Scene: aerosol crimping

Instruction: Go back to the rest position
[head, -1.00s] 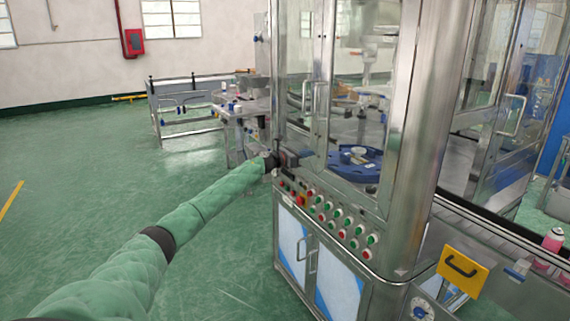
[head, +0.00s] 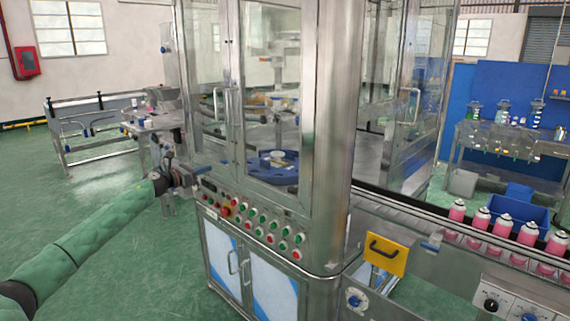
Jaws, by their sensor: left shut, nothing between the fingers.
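My left arm, in a green sleeve, reaches in from the lower left of the head view. My left gripper (head: 190,176) is at its end, small in the picture, shut and empty. It is at the left end of the button panel (head: 250,222) of the crimping machine (head: 335,130); I cannot tell whether it touches the machine. The machine has glass doors with a blue round plate (head: 275,168) inside. My right gripper is not in view.
A conveyor (head: 400,210) runs right from the machine, with several pink cans (head: 480,218) on it. A yellow plate with a black handle (head: 385,256) is at its near side. Tables stand behind left (head: 145,125) and at the right (head: 510,140). Green floor (head: 130,270) is open at front left.

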